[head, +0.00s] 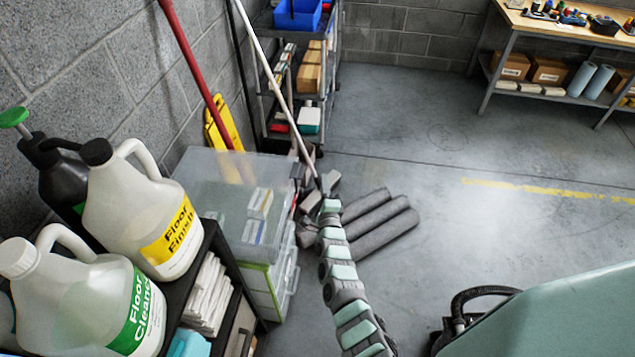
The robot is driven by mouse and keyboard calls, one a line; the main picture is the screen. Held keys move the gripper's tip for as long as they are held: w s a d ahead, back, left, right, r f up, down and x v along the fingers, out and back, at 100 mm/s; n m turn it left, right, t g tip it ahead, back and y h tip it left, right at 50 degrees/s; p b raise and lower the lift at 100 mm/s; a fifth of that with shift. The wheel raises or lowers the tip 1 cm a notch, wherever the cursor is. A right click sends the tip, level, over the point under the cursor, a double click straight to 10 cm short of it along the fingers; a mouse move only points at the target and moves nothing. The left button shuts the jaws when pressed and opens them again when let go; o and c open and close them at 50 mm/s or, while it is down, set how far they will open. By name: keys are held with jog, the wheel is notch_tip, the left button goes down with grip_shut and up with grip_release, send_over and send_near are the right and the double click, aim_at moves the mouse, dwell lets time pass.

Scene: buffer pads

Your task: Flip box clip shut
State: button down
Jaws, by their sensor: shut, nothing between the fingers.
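A clear plastic storage box (200,165) with a translucent lid stands against the left wall, and packets show through it. A small red part shows on its right side, partly behind my arm; I cannot tell whether it is the clip or how the clip stands. My arm reaches up from the bottom to the box's right side. My gripper (306,160) is shut and empty near the box's upper right edge. It looks small and dark there, and I cannot tell whether it touches the box.
A dark shelf with a Floor Finish jug (140,215) and a Floor Cleaner jug (85,300) stands at front left. Red and white poles lean behind the box, near a yellow sign (218,125). Grey rolls (375,225) lie right of my arm. The floor beyond is clear.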

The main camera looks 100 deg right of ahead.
jog(key=a+p, duration=0.3)
jog(key=a, duration=0.7)
jog(key=shift+w, duration=0.35)
